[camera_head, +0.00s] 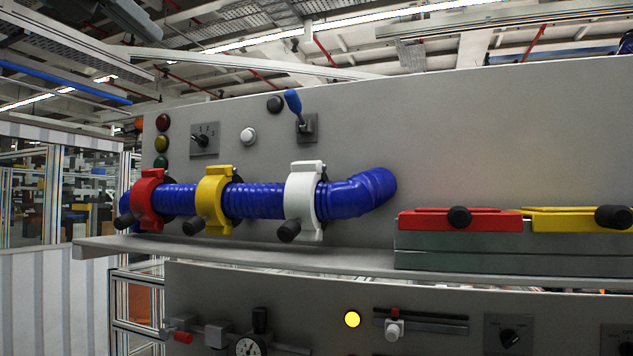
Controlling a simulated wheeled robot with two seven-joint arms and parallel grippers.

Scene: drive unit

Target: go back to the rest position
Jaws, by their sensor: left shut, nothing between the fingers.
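I make out neither of my grippers in the head view. The drive unit's grey panel (480,130) fills most of the picture. A ribbed blue hose (262,200) runs along it above a grey ledge (250,256). A red clamp (146,200), a yellow clamp (213,199) and a white clamp (302,203) sit around the hose, each with a black knob low on its front.
A red cover (425,219) and a yellow cover (570,220) lie on a grey-green box on the ledge at right. A blue-handled lever (293,101) stands out above the hose.

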